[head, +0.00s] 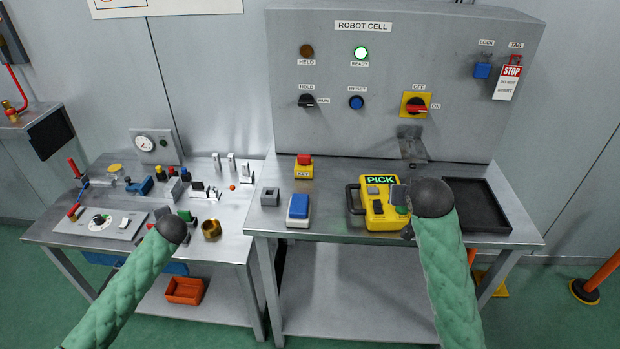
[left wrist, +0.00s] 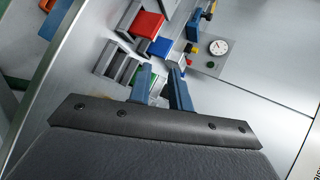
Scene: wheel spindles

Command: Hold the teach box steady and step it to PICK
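The yellow teach box (head: 373,216) lies on the right bench, with a black handle on its left side. Its lit green display (head: 381,180) reads PICK. My right gripper (head: 400,198) is at the box's right part, and my dark wrist covers much of it. I cannot tell whether its fingers are closed or touch the box. My left gripper (head: 186,216) is over the left bench, away from the teach box. In the left wrist view its two fingers (left wrist: 163,90) stand apart, with bench items beyond them and nothing clearly held.
The ROBOT CELL panel (head: 340,60) stands behind, its READY lamp (head: 361,53) lit. A black tray (head: 480,205) is right of the box. A blue-and-white block (head: 298,208) and a yellow-and-red button box (head: 304,168) are to its left. The left bench is crowded; a brass ring (head: 211,230) is near my left gripper.

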